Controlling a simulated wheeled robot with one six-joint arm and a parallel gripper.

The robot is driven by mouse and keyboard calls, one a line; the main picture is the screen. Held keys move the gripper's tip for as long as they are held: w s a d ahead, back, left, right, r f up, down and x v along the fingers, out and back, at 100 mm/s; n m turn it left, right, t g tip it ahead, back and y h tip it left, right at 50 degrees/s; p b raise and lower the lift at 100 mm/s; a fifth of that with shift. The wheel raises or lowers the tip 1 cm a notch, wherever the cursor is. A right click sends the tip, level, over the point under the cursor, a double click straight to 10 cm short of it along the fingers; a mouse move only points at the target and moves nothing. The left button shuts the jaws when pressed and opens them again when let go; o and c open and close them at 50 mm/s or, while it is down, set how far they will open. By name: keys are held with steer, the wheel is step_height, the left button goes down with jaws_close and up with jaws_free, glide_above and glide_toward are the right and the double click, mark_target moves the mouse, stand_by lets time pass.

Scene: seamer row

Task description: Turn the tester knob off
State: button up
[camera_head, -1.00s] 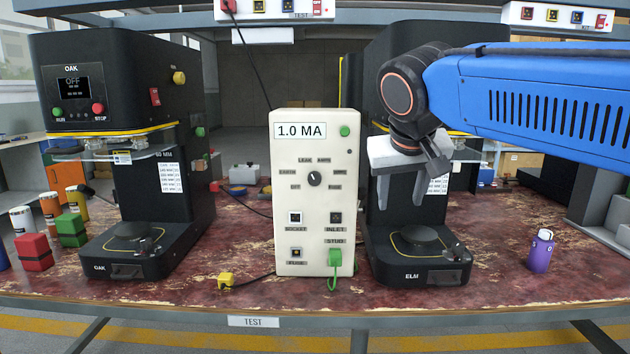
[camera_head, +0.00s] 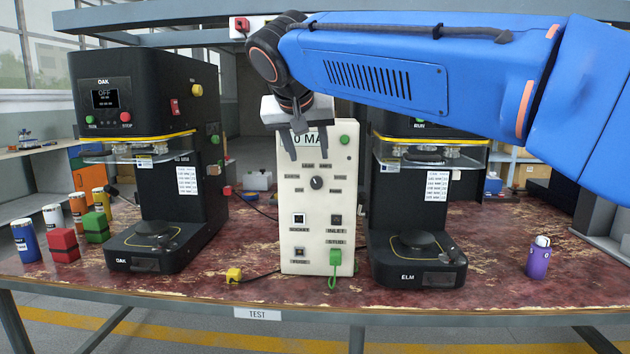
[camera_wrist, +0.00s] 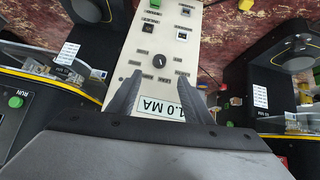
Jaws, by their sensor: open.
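The tester is a cream upright box (camera_head: 293,243) in the middle of the table, with a display reading 1.0 MA, partly covered by my gripper in the head view. Its dark round knob (camera_head: 316,183) sits on the upper front among small labels; its pointer direction is too small to read surely. The knob also shows in the wrist view (camera_wrist: 159,61), where the tester appears upside down. My gripper (camera_head: 307,158) is open and empty in front of the tester's display, above the knob and apart from it. Its fingers (camera_wrist: 166,95) point toward the panel in the wrist view.
The OAK machine (camera_head: 150,100) stands left of the tester and the ELM machine (camera_head: 415,215) close on its right. A green plug (camera_head: 335,257) with a cable is at the tester's lower front.

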mark_target(316, 182)
steer(key=x, duration=1.3)
steer(key=shift+w+d+f, duration=0.1)
steer(key=shift+d+f, duration=0.05)
steer(key=c, duration=1.1)
